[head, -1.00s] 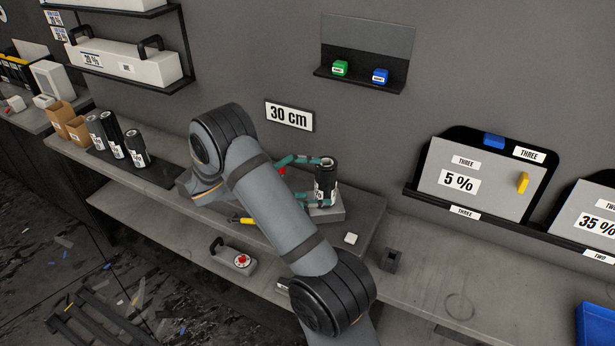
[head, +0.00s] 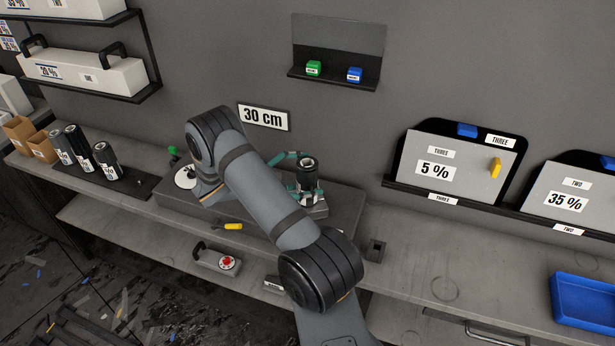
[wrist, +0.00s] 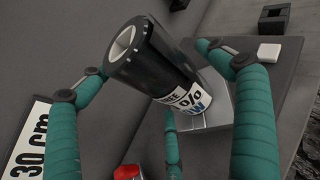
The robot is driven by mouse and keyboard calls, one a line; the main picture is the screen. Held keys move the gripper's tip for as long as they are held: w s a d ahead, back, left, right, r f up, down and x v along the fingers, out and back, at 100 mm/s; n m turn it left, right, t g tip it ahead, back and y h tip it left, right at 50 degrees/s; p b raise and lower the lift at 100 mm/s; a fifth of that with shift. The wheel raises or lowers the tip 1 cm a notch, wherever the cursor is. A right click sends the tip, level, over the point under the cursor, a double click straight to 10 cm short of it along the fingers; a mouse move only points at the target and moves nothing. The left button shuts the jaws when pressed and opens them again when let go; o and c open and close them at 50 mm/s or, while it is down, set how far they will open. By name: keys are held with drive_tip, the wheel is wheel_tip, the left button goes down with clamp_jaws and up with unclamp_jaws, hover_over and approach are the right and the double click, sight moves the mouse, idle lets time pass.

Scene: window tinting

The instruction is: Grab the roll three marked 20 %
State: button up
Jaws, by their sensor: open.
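A black film roll (head: 308,178) with a white label stands on a small grey block on the raised ledge, under the "30 cm" sign. In the wrist view the roll (wrist: 150,62) shows its hollow end, and its partly hidden label reads "EE", "%" and "W"; the number is not legible. My gripper (head: 296,178) has its teal fingers around the roll from the left. In the wrist view my gripper (wrist: 160,85) is open, with fingers on both sides of the roll and one lower finger partly behind it. Contact cannot be told.
Several similar black rolls (head: 82,150) stand on a dark mat at left. A yellow-handled tool (head: 233,226) lies on the ledge front. A red-button device (head: 217,260) sits on the lower shelf. Film panels (head: 450,165) and a blue tray (head: 585,300) are at right; the counter between is mostly clear.

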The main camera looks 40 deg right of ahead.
drive_tip(key=shift+d+f, duration=0.25)
drive_tip(key=shift+d, duration=0.25)
drive_tip(key=shift+a, duration=0.1)
drive_tip(key=shift+c, duration=0.5)
drive_tip(key=c, duration=1.5)
drive_tip(key=shift+r, duration=0.1)
drive_tip(key=shift+c, duration=0.3)
